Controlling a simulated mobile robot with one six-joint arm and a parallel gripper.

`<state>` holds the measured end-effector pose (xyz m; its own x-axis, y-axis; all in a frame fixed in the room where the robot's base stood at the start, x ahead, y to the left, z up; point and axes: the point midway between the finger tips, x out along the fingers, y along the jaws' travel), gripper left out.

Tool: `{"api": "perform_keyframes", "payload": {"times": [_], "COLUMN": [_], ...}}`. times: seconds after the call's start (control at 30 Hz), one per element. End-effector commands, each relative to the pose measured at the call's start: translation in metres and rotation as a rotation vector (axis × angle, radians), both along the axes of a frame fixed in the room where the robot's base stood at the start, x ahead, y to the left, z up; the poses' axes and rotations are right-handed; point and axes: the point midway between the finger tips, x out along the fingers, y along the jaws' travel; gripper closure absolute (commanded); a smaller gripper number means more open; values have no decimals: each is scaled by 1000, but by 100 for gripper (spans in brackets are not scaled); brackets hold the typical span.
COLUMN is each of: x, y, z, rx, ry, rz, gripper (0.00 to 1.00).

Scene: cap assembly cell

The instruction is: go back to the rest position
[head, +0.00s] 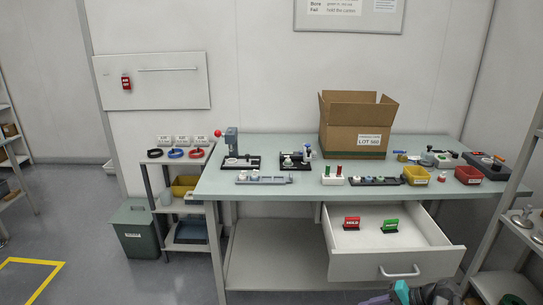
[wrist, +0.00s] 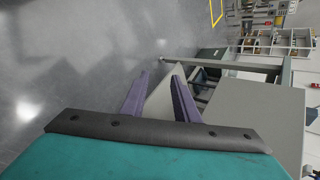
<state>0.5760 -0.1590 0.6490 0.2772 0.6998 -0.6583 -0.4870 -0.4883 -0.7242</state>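My gripper (wrist: 160,80) shows in the wrist view with its two purple fingers apart and nothing held between them. In the head view only part of my arm's teal and dark end shows at the bottom right edge, in front of the open drawer (head: 397,268); the fingertips are not clear there. The workbench (head: 300,200) stands behind it, apart from my gripper.
A cardboard box (head: 354,140) stands on the bench among small fixtures and bins. A green bin (head: 136,230) stands at the left. Floor at the left is clear.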

Motion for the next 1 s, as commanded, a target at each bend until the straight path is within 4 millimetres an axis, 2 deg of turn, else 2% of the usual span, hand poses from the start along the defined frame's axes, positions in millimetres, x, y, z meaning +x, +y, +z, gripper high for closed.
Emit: {"api": "perform_keyframes", "payload": {"times": [0.03,0.1,0.4,0.7,1.0], "x": [-1,-2,-9,-17,-20], "y": [12,25,72,109,138], "z": [-6,-14,-46,-68,-80], "rx": [-29,-73,-276,-491,-701], "ry": [15,37,99,116,89], "rz": [26,59,205,356,497], "gripper": [72,72,72,72,72]}}
